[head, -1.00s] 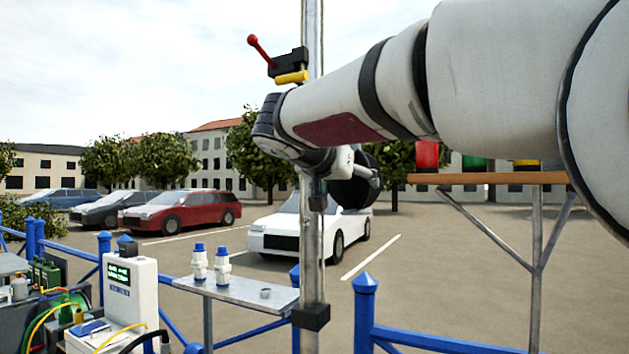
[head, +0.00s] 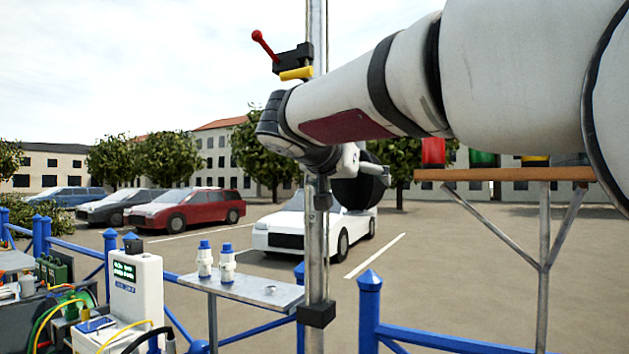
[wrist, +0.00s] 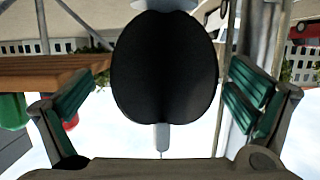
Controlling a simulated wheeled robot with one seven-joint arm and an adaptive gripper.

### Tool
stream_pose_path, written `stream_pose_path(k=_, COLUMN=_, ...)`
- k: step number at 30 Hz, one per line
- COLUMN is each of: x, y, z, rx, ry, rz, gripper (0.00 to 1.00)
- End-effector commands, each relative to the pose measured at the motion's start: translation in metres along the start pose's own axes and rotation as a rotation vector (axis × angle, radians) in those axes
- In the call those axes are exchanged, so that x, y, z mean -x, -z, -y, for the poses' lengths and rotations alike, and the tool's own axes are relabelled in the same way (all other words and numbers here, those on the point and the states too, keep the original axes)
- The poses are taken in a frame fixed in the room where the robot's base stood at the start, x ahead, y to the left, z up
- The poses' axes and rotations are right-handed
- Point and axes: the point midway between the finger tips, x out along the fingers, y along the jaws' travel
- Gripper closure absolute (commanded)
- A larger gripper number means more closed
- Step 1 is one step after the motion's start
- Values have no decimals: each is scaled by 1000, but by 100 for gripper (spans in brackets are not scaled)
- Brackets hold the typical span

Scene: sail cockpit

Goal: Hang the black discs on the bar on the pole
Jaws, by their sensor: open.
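A large black disc (wrist: 165,68) fills the middle of the wrist view, with a pale stub below it and a pale part at its top edge. My gripper (wrist: 167,92) is open, its green-padded fingers on either side of the disc with gaps between. In the head view the disc (head: 359,188) is just right of the grey metal pole (head: 316,240), at the end of my arm. I cannot tell whether it rests on a bar. The bar itself is not clearly visible.
A black box with a red lever (head: 292,60) and yellow handle sits high on the pole. A small shelf (head: 245,287) with two blue-capped fittings is left of the pole. A wooden shelf (head: 505,174) with coloured containers is at right. Blue railings (head: 369,310) run in front.

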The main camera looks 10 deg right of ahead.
Motion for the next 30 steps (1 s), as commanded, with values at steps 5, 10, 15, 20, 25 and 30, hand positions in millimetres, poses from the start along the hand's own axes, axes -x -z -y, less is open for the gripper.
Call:
stream_pose_path(k=5, x=21, y=1, z=0, rx=-1, ry=4, rz=-2, gripper=1)
stream_pose_path(k=10, x=56, y=1, z=0, rx=-1, ry=5, rz=-2, gripper=1)
stream_pose_path(k=15, x=89, y=1, z=1, rx=-1, ry=5, rz=-2, gripper=1)
stream_pose_path(k=20, x=109, y=0, z=1, rx=0, ry=3, rz=-1, gripper=1)
stream_pose_path(k=25, x=118, y=0, z=0, rx=0, ry=2, rz=-1, gripper=1)
stream_pose_path(k=30, x=117, y=-4, z=-6, rx=16, ry=-1, rz=13, gripper=1)
